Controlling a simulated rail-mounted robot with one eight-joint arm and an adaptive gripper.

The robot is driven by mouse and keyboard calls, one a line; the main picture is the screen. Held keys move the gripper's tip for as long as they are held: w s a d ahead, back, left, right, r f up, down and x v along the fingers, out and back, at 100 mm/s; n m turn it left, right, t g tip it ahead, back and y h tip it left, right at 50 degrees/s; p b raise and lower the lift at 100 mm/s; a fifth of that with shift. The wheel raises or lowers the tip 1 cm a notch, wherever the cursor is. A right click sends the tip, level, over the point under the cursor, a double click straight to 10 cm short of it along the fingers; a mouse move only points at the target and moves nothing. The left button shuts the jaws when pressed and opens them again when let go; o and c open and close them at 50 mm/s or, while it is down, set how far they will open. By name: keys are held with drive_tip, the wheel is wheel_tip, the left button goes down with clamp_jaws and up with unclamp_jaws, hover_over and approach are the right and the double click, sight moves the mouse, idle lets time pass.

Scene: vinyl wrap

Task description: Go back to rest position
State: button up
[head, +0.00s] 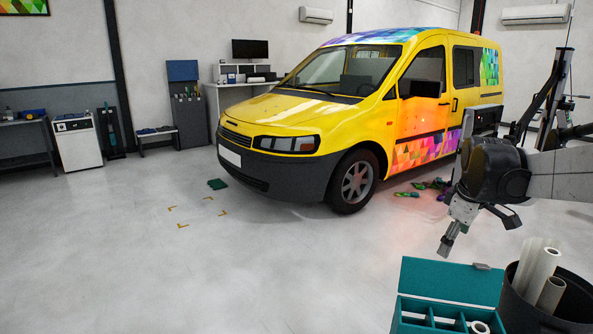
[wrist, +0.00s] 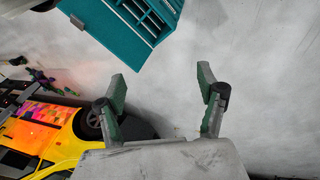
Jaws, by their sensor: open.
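My gripper (head: 449,243) hangs at the right of the head view, pointing down, above and behind the teal toolbox. In the wrist view my gripper (wrist: 163,95) has its two fingers spread apart with nothing between them, only grey floor. The yellow van (head: 300,115) with colourful wrap panels stands left of my arm, and it also shows at the lower left of the wrist view (wrist: 62,145). My gripper is apart from the van.
An open teal toolbox (head: 450,283) with compartments stands at the lower right, also in the wrist view (wrist: 115,25). Beside it a black bin (head: 545,318) holds several rolls. Coloured scraps (head: 430,185) lie by the van. The floor (head: 250,270) at front left is clear.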

drive_tip(key=s+a+r+m+t+p, duration=0.25)
drive_tip(key=s+a+r+m, duration=0.2)
drive_tip(key=s+a, duration=0.7)
drive_tip(key=s+a+m+p, duration=0.1)
drive_tip(key=s+a, duration=0.2)
drive_tip(key=s, duration=0.4)
drive_tip(key=s+a+f+m+t+y+p, duration=0.1)
drive_tip(key=s+a+m+p, duration=0.1)
drive_tip(key=s, duration=0.5)
drive_tip(key=shift+a+f, duration=0.3)
drive_tip(key=shift+a, duration=0.5)
